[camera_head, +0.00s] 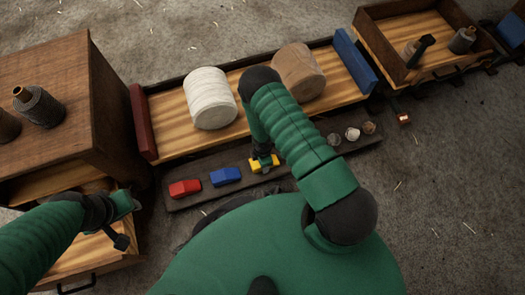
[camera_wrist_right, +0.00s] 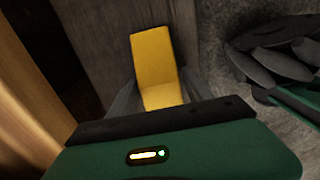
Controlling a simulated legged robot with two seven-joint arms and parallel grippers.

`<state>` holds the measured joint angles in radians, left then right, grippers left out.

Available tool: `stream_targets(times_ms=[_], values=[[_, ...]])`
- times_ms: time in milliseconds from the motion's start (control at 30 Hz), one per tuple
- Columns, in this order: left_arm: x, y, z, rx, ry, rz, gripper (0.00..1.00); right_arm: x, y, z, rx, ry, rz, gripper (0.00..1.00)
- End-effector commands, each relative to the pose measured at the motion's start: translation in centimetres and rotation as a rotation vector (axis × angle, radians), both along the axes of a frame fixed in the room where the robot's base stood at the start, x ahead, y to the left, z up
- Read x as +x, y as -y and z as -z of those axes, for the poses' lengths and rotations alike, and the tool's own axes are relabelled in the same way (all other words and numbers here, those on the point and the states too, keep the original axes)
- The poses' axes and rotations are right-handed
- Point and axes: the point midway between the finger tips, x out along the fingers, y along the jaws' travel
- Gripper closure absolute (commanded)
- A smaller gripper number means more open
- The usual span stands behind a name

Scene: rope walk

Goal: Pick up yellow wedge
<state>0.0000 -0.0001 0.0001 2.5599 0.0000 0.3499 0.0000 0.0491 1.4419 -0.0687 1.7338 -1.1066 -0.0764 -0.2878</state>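The yellow wedge (camera_head: 254,168) sits on the narrow dark shelf in front of the wooden bench, right of the blue wedge (camera_head: 225,176) and red wedge (camera_head: 185,188). My right gripper (camera_head: 264,160) reaches down over it. In the right wrist view, the yellow wedge (camera_wrist_right: 155,65) lies between the two grey fingers (camera_wrist_right: 160,88), which sit close along its sides. I cannot tell whether they press on it. My left gripper (camera_head: 124,222) is at the lower left, above an open drawer, away from the wedges. Its finger opening is unclear.
The dark shelf (camera_head: 205,200) also holds several small spools (camera_head: 352,134) at its right end. A white rope coil (camera_head: 210,98) and a brown coil (camera_head: 298,73) lie on the bench behind. A wooden cabinet (camera_head: 65,75) stands at left, an open box (camera_head: 385,40) at upper right.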

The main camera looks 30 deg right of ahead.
Motion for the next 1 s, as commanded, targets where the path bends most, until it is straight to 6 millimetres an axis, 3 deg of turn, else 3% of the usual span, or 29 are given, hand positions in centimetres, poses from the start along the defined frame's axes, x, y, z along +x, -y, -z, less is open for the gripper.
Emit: stream_targets(times_ms=[33,433,733,1000], values=[[0.0,0.0,0.0,0.0,0.0,0.0,0.64,0.0,0.0,0.0,0.0,0.0,0.0,0.5],[0.0,0.0,0.0,0.0,0.0,0.0,0.64,0.0,0.0,0.0,0.0,0.0,0.0,1.0],[0.0,0.0,-0.3,0.0,0.0,0.0,0.64,0.0,-0.1,-0.3,0.0,0.0,0.0,1.0],[0.0,0.0,-2.1,0.0,0.0,0.0,0.64,0.1,-0.7,-2.2,0.0,0.001,0.003,1.0]])
